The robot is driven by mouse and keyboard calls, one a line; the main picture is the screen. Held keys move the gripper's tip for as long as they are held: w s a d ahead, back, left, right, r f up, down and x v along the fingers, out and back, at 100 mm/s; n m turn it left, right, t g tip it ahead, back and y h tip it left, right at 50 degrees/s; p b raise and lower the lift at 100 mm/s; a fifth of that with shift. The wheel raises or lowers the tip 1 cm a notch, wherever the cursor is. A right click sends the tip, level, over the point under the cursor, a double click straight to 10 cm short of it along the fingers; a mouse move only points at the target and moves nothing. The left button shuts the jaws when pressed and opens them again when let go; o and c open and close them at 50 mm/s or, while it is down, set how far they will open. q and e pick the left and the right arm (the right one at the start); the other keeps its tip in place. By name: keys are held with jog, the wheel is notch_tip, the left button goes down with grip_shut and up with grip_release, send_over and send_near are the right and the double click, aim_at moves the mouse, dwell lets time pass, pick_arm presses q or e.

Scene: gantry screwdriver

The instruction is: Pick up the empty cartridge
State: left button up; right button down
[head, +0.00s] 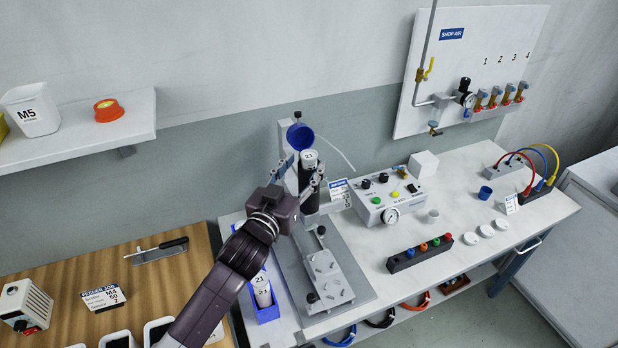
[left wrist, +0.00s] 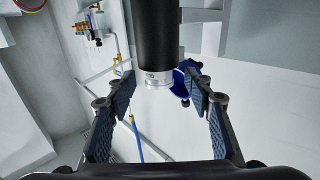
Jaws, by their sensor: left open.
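A black cylinder (head: 310,200) with a white top marked 21 (head: 309,158) stands upright at the gantry head; I take it for the cartridge, but whether it is empty cannot be seen. My left gripper (head: 303,177) is open, with its fingers to either side of the cylinder's upper part. In the left wrist view the black cylinder (left wrist: 158,35) with a pale end ring comes between the spread fingers of my left gripper (left wrist: 160,88), with gaps on both sides. A round blue cap (head: 300,136) is just above and behind it. My right gripper is not in view.
A blue holder (head: 267,313) with white cylinders marked 21 stands left of the gantry base. A control box (head: 385,202) with a gauge stands right of the gantry. A black block with coloured knobs (head: 420,253) and white caps lie further right. A shelf (head: 90,125) is at upper left.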

pick_arm(q)
jog(key=x, duration=0.2)
jog(key=shift+w+d+r+p, duration=0.15)
jog(key=shift+w+r+p, duration=0.1)
jog(key=shift+p, duration=0.05)
jog(key=shift+w+d+f, duration=0.1)
jog(key=shift+w+d, duration=0.1)
jog(key=shift+w, duration=0.3)
jog(key=shift+c, duration=1.2)
grip_shut()
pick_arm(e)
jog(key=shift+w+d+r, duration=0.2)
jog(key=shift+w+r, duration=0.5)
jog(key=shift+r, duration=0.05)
